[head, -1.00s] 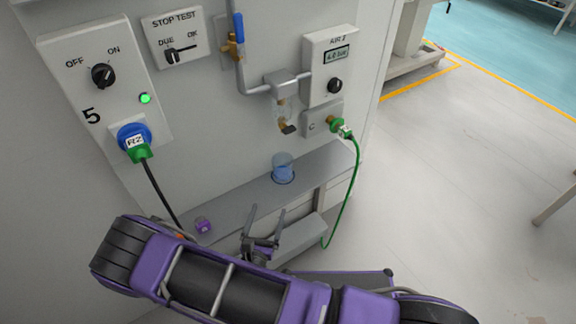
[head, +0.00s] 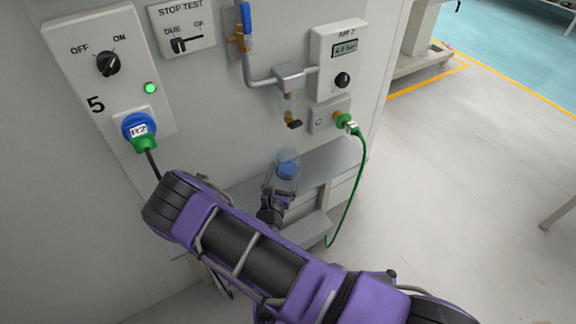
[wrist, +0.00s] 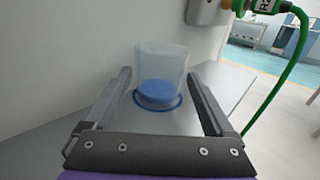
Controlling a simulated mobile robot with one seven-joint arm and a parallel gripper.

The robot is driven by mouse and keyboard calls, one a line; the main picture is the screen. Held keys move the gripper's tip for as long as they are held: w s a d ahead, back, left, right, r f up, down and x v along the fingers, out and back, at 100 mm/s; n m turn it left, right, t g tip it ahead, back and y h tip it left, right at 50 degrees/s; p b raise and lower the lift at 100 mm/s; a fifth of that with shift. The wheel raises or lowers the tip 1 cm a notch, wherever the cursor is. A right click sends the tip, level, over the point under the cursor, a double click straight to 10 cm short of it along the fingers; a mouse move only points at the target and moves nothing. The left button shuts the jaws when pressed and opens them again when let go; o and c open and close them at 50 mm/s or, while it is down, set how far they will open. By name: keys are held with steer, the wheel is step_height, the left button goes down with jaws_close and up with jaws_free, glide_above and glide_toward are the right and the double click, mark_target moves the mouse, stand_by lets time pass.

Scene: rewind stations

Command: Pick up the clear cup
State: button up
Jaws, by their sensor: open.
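The clear cup (head: 288,158) stands upright on the narrow grey shelf (head: 335,160) below the panel, with blue showing in its lower part. In the wrist view the cup (wrist: 161,64) is centred, and a dark blue ring shows around its base. My gripper (wrist: 159,74) is open, with one finger to the left and one to the right of the cup. The cup appears at or between the fingertips; I cannot tell how deep. In the head view my gripper (head: 283,178) overlaps the lower cup and partly hides it.
A drain fitting with a dark tap (head: 292,122) hangs above the cup. A green hose (head: 358,190) runs down at the right from a green connector (head: 345,121). The panel wall stands close behind the shelf.

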steer(key=shift+w+d, duration=0.2)
steer(key=shift+w, duration=0.9)
steer(key=c, duration=1.1)
steer(key=shift+r, duration=0.1)
steer(key=shift+c, duration=0.2)
